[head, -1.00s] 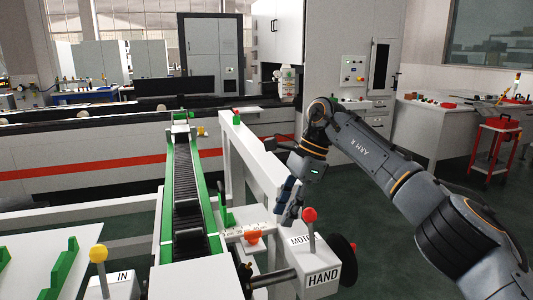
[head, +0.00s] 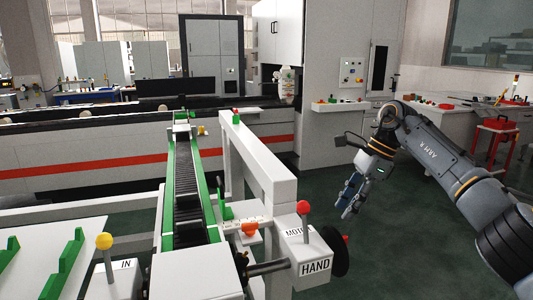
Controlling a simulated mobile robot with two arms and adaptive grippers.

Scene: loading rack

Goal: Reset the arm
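My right arm comes in from the right edge of the head view. Its gripper (head: 349,197) hangs over open green floor, right of the white loading rack (head: 270,165) and apart from it. The fingers point down, and a gap seems to show between the fingertips; nothing is seen held. The red-knobbed lever (head: 303,208) on the box marked HAND (head: 315,268) stands left of and nearer than the gripper. My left gripper is not in view.
A green-edged conveyor (head: 184,190) runs away from me at left of centre. A yellow-knobbed lever (head: 104,242) stands on the IN box. A dark handwheel (head: 335,251) juts out right of the HAND box. A red cart (head: 494,150) stands far right; floor (head: 400,250) between is clear.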

